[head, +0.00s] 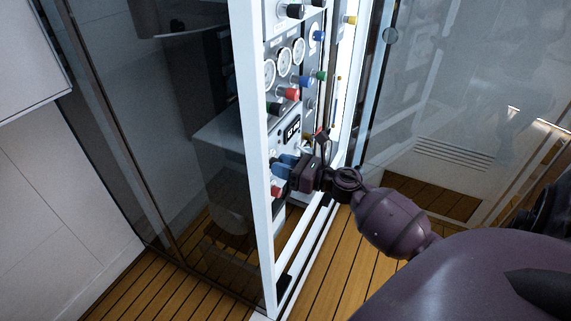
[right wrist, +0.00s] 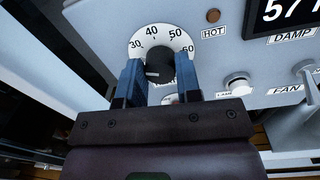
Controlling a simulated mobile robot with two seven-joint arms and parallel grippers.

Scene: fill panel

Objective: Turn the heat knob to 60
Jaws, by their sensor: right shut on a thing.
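The heat knob (right wrist: 158,66) is black and sits on a round white dial (right wrist: 150,38) marked 30, 40, 50 and 60. A pale mark on the knob seems to point left, below the 30. My right gripper (right wrist: 160,78) has its two blue fingers on either side of the knob, shut on it. In the head view, my right gripper (head: 283,166) reaches the lower part of the control panel (head: 312,95), and its fingers hide the knob there. My left gripper is in neither view.
Red, blue and green knobs stick out higher on the panel. A white frame post (head: 259,160) stands left of the gripper. Wooden floor (head: 330,270) lies below.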

